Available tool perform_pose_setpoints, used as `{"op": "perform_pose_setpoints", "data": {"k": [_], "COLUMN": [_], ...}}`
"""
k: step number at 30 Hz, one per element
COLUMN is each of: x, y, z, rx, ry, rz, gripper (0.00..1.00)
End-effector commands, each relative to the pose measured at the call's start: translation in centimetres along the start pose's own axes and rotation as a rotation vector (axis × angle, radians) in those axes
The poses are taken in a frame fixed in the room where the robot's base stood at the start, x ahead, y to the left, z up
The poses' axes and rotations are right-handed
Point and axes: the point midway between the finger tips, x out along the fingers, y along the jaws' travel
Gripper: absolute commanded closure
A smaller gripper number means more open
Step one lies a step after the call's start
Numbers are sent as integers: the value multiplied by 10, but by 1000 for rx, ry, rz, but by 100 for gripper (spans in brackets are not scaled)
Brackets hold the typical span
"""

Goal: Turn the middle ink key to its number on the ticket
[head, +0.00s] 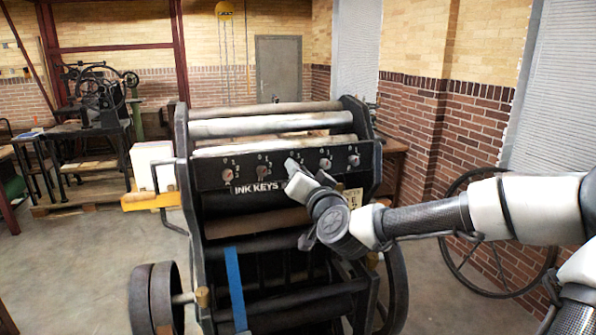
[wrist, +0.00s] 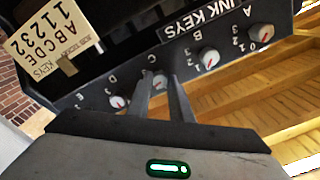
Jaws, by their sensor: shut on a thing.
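The black ink-key panel (head: 215,173) runs across the front of the press and bears a row of small pale knobs with numbers around them. In the wrist view the middle key, marked C (wrist: 160,82), sits between the fingertips of my gripper (wrist: 163,79), which is shut on it. In the head view my gripper (head: 294,168) covers this key. Its pointer is mostly hidden, so I cannot tell its number. The cream ticket (wrist: 55,30) hangs beside the panel; it appears tilted, with letters A to E and a number for each. C's number seems to be 2.
Keys A (wrist: 262,33) and B (wrist: 209,58) stand on one side of the middle key, D (wrist: 118,101) on the other. A blue strip (head: 235,285) hangs down the press front. A spoked wheel (head: 490,240) stands at the right.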

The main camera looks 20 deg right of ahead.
Motion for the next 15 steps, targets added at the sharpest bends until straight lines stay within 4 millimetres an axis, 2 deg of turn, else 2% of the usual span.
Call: {"op": "perform_pose_setpoints", "data": {"k": [4, 5, 8, 15], "x": [0, 0, 0, 0], "y": [0, 0, 0, 0], "z": [2, 2, 2, 1], "rx": [0, 0, -1, -1], "ry": [-4, -5, -4, -2], "rz": [1, 1, 0, 0], "gripper": [100, 77, 62, 62]}}
